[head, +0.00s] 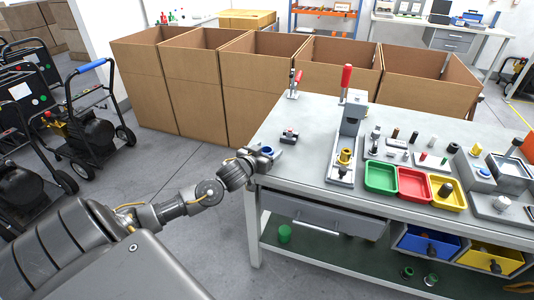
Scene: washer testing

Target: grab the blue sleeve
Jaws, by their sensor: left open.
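A small blue sleeve (267,150) is at the left end of the grey workbench (300,166). My left gripper (266,156) is at the bench's left edge, right by the sleeve. The gripper is open, and its fingers look to be around or just beside the sleeve; I cannot tell whether they touch it. The gripper partly hides the sleeve's lower part. Another small blue piece (484,172) sits on a fixture at the bench's right side. My right gripper is not in view.
A small dark part (289,137) lies just right of the gripper. A press with a red handle (346,78) stands mid-bench, beside green (381,177), red (414,184) and yellow (449,193) trays. Large cardboard boxes (250,85) stand behind. The bench top between gripper and press is mostly clear.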

